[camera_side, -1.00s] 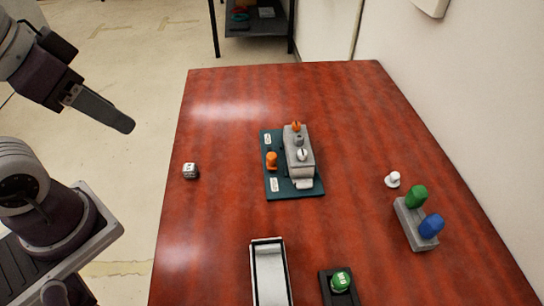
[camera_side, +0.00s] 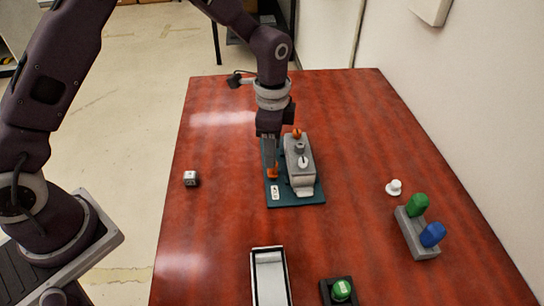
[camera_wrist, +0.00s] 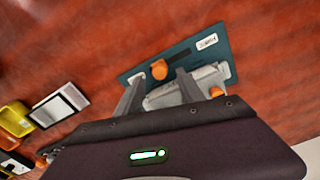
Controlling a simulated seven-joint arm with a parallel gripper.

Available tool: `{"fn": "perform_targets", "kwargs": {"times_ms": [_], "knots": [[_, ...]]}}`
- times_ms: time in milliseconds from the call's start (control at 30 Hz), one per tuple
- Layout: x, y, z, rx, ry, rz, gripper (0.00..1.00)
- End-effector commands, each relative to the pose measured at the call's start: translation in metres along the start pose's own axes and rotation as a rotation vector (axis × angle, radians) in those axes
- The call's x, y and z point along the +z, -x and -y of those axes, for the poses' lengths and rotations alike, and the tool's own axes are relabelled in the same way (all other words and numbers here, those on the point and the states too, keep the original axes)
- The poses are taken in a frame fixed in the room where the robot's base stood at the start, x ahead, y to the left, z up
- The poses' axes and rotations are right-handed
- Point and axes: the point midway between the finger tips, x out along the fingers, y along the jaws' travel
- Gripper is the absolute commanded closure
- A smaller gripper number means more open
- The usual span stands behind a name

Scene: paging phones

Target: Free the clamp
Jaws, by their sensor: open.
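The clamp fixture is a teal base plate (camera_side: 312,199) with a grey block (camera_side: 299,168) on it. The block carries an orange knob (camera_side: 297,133) at its far end and pale round parts on top. A second orange knob (camera_side: 272,174) stands on the plate left of the block. My gripper (camera_side: 270,171) points down over this knob, open. In the wrist view, the knob (camera_wrist: 159,69) appears between the tips of the spread fingers; contact cannot be told. The grey block (camera_wrist: 185,90) is partly hidden by a finger there.
A small die (camera_side: 190,178) lies left of the fixture. A long white tray (camera_side: 270,279) and a green button (camera_side: 341,290) stand in front. To the right are a white knob (camera_side: 394,187) and a grey stand (camera_side: 417,239) with green and blue pegs. Open table lies between.

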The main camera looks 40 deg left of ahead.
Motion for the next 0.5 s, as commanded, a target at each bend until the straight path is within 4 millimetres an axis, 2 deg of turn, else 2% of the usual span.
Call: {"fn": "perform_targets", "kwargs": {"times_ms": [100,200,467,500], "knots": [[0.001,-0.020,-0.001,0.002,0.001,0.002,0.55],[0.000,-0.030,0.000,0.000,0.001,0.000,0.55],[0.000,-0.032,0.000,-0.001,0.002,0.000,0.55],[0.000,-0.032,0.000,-0.001,0.002,0.000,0.60]]}}
